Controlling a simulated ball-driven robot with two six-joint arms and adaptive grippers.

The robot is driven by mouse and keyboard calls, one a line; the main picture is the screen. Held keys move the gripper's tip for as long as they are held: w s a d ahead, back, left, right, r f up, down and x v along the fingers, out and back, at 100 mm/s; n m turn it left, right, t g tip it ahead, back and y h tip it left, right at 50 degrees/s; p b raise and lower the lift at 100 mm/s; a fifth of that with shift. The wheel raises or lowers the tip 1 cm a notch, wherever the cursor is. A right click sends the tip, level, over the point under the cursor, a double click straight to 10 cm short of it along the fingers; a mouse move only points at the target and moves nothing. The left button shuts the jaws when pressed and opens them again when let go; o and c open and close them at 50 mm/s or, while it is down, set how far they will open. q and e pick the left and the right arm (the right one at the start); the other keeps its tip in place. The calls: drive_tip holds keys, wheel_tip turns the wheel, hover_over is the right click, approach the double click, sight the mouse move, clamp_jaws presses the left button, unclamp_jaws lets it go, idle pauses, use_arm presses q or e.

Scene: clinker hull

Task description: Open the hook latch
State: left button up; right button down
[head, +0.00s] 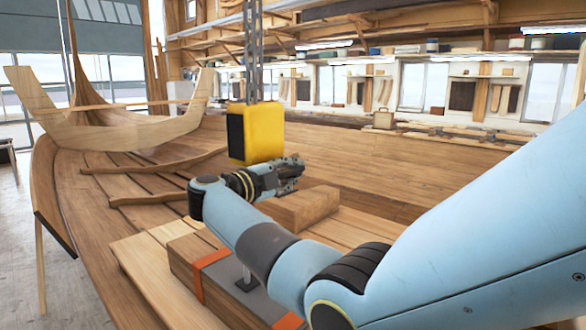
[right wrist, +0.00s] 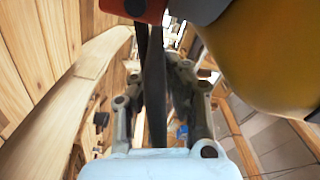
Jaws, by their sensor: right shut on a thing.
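A yellow hoist block (head: 262,131) with a black side panel hangs on a chain above the hull. It fills the upper right of the right wrist view (right wrist: 275,50). My right gripper (head: 292,172) is just below the block. In the right wrist view its fingers (right wrist: 157,105) lie on both sides of a dark bar (right wrist: 155,85), and it is shut on it. A red-orange piece (right wrist: 145,8) shows at that view's top edge. I cannot tell which part is the latch; the hook is not clear in the head view. My left gripper is not in view.
A wooden block (head: 300,207) lies on planks behind my right arm. A grey-topped wooden load with orange bands (head: 212,258) sits in front, partly hidden by that arm. The plank hull (head: 110,200) spreads left; a bench with tools (head: 470,140) runs behind.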

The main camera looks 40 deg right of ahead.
drive_tip(key=shift+w+r+n, duration=0.1)
drive_tip(key=shift+n, duration=0.2)
drive_tip(key=c, duration=1.4)
unclamp_jaws()
drive_tip(key=a, duration=0.8)
drive_tip(key=s+a, duration=0.1)
drive_tip(key=a, duration=0.3)
